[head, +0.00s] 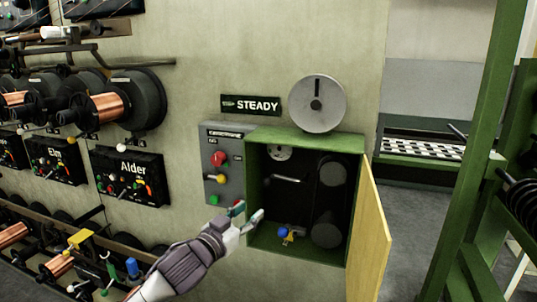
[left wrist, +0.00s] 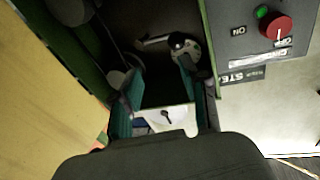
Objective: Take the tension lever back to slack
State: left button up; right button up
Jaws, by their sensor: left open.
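No label in view names the tension lever. A silver bar (head: 285,179), perhaps a lever, sticks out inside the open green box (head: 305,140). It also shows in the left wrist view (left wrist: 155,41), beside a small round plate (head: 280,153). The Alder panel (head: 128,180) has a coloured arc scale and small knobs. My left gripper (head: 248,215) is open and empty, in front of the box's lower left edge and apart from the bar. In the left wrist view its teal fingers (left wrist: 162,90) are spread. My right gripper is out of view.
The yellow door (head: 368,235) hangs open at the box's right. A grey panel with a red knob (head: 219,159) adjoins its left. Dark rollers (head: 327,230) and a blue ball (head: 283,232) are inside. A STEADY sign (head: 250,105) and a silver disc (head: 317,104) are above.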

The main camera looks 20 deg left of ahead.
aim_at(265, 185)
pick_arm(q)
jog(key=shift+n+y, duration=0.4)
jog(key=shift+y, duration=0.3)
jog(key=w, duration=0.4)
jog(key=w+p, duration=0.1)
jog(key=w, duration=0.4)
jog(key=w+r, duration=0.1)
jog(key=w, duration=0.4)
jog(key=shift+w+d+r, duration=0.1)
jog(key=shift+w+d, duration=0.15)
jog(key=shift+d, duration=0.15)
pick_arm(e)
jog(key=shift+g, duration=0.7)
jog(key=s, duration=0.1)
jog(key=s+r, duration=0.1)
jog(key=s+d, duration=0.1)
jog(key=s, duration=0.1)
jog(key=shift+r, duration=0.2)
pick_arm(q)
grip_shut()
